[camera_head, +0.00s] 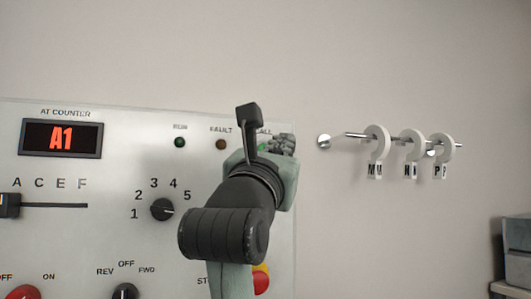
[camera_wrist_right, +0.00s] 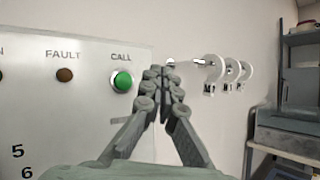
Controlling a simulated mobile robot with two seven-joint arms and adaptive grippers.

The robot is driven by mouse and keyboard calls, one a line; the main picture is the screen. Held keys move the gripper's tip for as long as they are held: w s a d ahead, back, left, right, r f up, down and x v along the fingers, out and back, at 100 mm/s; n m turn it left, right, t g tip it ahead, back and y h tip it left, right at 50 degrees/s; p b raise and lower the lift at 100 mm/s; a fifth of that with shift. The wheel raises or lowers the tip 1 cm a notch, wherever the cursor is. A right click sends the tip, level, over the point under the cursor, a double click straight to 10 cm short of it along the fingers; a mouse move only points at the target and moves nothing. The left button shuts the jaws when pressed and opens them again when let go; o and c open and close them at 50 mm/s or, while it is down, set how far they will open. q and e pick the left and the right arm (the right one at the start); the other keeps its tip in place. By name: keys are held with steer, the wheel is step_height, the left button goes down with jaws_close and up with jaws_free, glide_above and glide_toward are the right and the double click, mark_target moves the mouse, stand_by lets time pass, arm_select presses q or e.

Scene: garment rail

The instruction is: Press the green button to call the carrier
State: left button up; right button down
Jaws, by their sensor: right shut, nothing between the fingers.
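The green CALL button (camera_wrist_right: 122,81) shows in the right wrist view at the panel's upper right, in a metal ring. In the head view only a sliver of green (camera_head: 262,147) shows beside my right gripper (camera_head: 291,143), which covers most of it. My right gripper (camera_wrist_right: 163,75) is shut and empty, with its fingertips just right of the button in the right wrist view. I cannot tell whether it touches the panel (camera_head: 130,130). My left gripper is not in view.
A wall rail (camera_head: 354,135) with white tagged rings (camera_head: 378,137) is at right. Grey shelving (camera_wrist_right: 300,60) stands farther right.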

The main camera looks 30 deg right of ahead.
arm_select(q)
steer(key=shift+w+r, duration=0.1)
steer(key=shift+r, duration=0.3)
arm_select(e)
steer(key=w+d, duration=0.1)
steer(key=w, duration=0.5)
steer(key=shift+w+d, duration=0.35)
steer(key=shift+w, duration=0.05)
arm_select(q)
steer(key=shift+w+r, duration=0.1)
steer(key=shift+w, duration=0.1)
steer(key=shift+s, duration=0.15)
arm_select(e)
steer(key=shift+w, duration=0.15)
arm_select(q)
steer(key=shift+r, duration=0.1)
arm_select(e)
steer(key=shift+w+d, duration=0.1)
steer(key=shift+w, duration=0.2)
